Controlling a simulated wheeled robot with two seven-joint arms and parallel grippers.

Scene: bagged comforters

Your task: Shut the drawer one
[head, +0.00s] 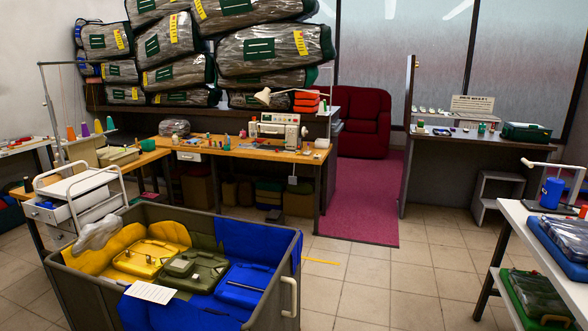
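A white metal drawer cart (88,195) stands at the left, behind a large grey bin. Its upper drawer (46,213) sticks out toward the left and front, so it looks open. A lower drawer front (62,238) shows beneath it, partly hidden by the bin's edge; I cannot tell how far it is out. A small white drawer front (189,157) sits under the wooden sewing desk (225,149) and looks shut. No label tells me which is drawer one. Neither of my grippers is in view.
The grey bin (272,290) holds yellow, olive and blue cases and blocks the front left. A white shelf table (545,235) stands at the right. Bagged comforters (265,50) are stacked at the back. The tiled floor (390,275) in the middle is clear.

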